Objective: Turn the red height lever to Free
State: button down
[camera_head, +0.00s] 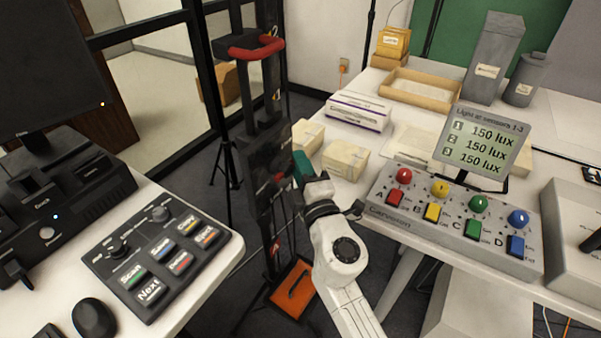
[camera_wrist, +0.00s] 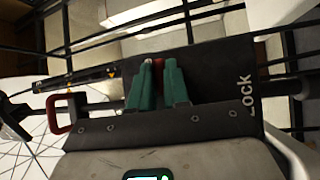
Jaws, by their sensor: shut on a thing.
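The red height lever (camera_wrist: 158,66) shows as a small red piece between the green fingertips in the wrist view. It is mounted on a dark panel (camera_wrist: 212,88) with a "Lock" label at the right. The Free label is not visible to me. My gripper (camera_wrist: 159,75) is shut on the lever, and its fingers hide most of it. In the head view my gripper (camera_head: 300,168) reaches the dark panel (camera_head: 258,160) of the tall black stand, with a small red spot (camera_head: 278,178) beside it.
The black stand carries a red handle (camera_head: 256,46) at its top. A control-panel desk (camera_head: 205,265) is close on the left. A table with a button console (camera_head: 455,222), a lux display (camera_head: 483,138) and boxes (camera_head: 358,110) is on the right. An orange pad (camera_head: 294,288) lies below.

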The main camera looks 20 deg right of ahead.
jog(key=c, duration=1.1)
grip_release()
jog(key=s+f+b, duration=0.1)
jog(key=s+b, duration=0.1)
jog(key=s, duration=0.8)
jog(key=shift+s+a+f, duration=0.35)
jog(key=shift+a+f, duration=0.05)
